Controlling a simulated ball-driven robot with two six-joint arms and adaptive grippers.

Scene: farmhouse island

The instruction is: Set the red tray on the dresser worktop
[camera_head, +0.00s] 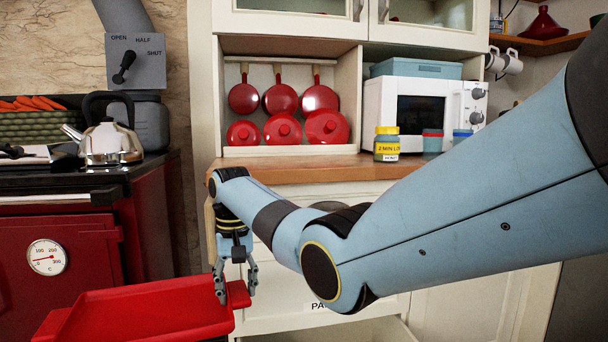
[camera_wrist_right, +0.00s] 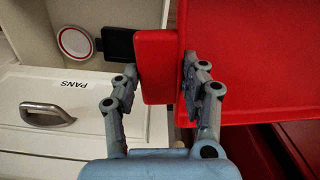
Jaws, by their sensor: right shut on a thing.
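The red tray (camera_head: 150,312) is at the lower left of the head view, in front of the red range and below worktop height. My right gripper (camera_head: 236,296) points down and is shut on the tray's right end. In the right wrist view the gripper (camera_wrist_right: 165,90) has one finger on each side of the tray's end piece (camera_wrist_right: 153,65). The wooden dresser worktop (camera_head: 300,168) runs across behind my right arm, which hides part of it. The tray's near left part is cut off by the frame. My left gripper is not in view.
A jar with a yellow lid (camera_head: 387,145), small tubs (camera_head: 432,141) and a microwave (camera_head: 421,108) stand on the worktop's right. Red pans (camera_head: 281,100) fill the niche behind. A kettle (camera_head: 106,142) sits on the range (camera_head: 70,250). The worktop's left front looks clear.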

